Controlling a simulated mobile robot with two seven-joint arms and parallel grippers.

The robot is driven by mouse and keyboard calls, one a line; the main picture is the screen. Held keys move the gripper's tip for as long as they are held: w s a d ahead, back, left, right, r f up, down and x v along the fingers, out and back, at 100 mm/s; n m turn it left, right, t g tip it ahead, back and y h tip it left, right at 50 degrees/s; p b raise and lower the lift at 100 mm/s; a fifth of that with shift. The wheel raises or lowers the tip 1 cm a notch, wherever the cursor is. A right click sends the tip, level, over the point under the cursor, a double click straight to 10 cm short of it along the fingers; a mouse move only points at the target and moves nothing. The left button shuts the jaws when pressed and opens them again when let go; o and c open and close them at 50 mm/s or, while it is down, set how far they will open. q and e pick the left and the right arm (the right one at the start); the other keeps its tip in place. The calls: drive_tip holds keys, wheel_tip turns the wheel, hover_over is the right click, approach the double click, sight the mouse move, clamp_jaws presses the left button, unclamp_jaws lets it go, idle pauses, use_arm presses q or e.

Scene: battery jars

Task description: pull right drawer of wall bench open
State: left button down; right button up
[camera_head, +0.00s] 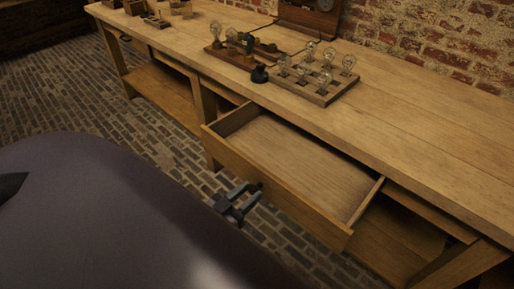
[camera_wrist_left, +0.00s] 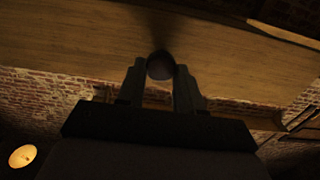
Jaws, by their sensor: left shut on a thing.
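The right drawer (camera_head: 290,168) of the wall bench (camera_head: 420,130) stands pulled out from under the bench top in the head view, and its inside is empty. My left gripper (camera_head: 242,200) is at the outer face of the drawer front. In the left wrist view my two fingers (camera_wrist_left: 160,82) are shut on a dark round knob (camera_wrist_left: 160,66) on the wooden drawer front (camera_wrist_left: 90,40). In the head view the knob is hidden by the gripper. My right gripper is not in view.
A wooden rack of glass bulbs (camera_head: 318,80) and a smaller board with bulbs (camera_head: 236,50) stand on the bench top. The brick floor (camera_head: 100,125) left of the bench is clear.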

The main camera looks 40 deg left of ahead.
use_arm(q)
drive_tip(key=s+p, duration=0.1)
drive_tip(key=s, duration=0.6)
drive_tip(key=shift+a+p, duration=0.3)
drive_tip(key=shift+p, duration=0.05)
drive_tip(key=c, duration=0.8)
unclamp_jaws()
drive_tip(key=shift+o, duration=0.2)
drive_tip(key=shift+s, duration=0.1)
drive_tip(key=s, duration=0.7)
drive_tip(key=shift+a, duration=0.3)
